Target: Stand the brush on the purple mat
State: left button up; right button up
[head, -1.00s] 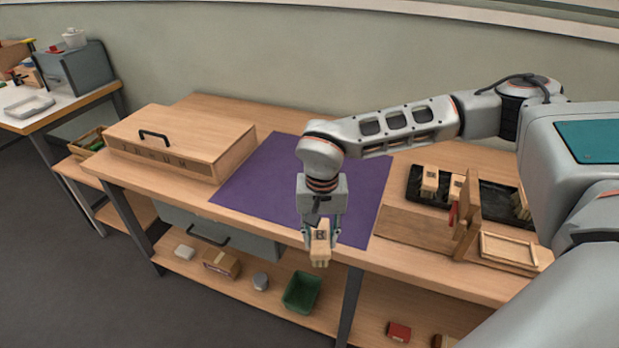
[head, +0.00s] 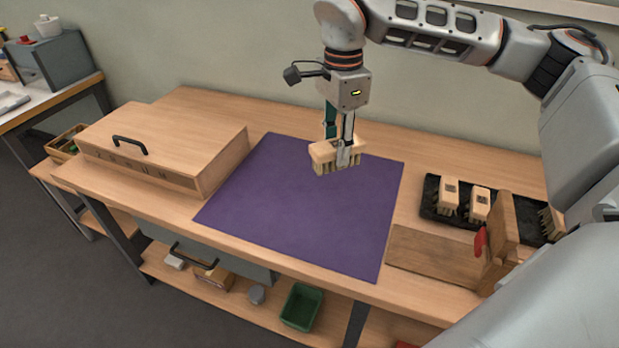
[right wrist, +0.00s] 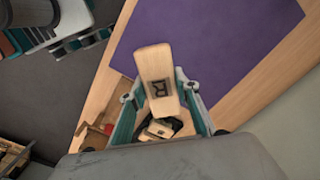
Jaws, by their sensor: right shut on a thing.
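The purple mat (head: 290,210) lies flat on the workbench and also shows in the right wrist view (right wrist: 215,40). My right gripper (head: 338,150) is shut on the brush (head: 325,155), a pale wooden block with bristles pointing down. In the head view the brush appears over the far right part of the mat. It seems to be in the air; its exact height is hard to tell. In the right wrist view the block (right wrist: 155,62) shows a dark stamped mark between the fingers.
A wooden box (head: 165,150) with a black handle stands left of the mat. Right of it are a black tray (head: 430,205) with several brushes, a wooden board (head: 435,255) and an upright wooden piece (head: 500,245) with a red part. The mat's surface is clear.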

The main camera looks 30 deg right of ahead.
aim_at(336, 167)
jog(key=shift+w+d, duration=0.1)
jog(key=shift+w, duration=0.1)
jog(key=shift+f, duration=0.2)
notch_tip(336, 167, down, 5)
jog(key=shift+s+f+b, duration=0.15)
jog(key=shift+f+b, duration=0.05)
jog(key=shift+b, duration=0.2)
notch_tip(336, 167, down, 10)
jog(key=shift+f+b, duration=0.2)
jog(key=shift+b, duration=0.25)
pick_arm(q)
jog(key=shift+s+f, duration=0.2)
jog(key=shift+f, duration=0.5)
jog(key=shift+s+f, duration=0.15)
jog(key=shift+f, duration=0.55)
pick_arm(e)
jog(key=shift+f, duration=1.75)
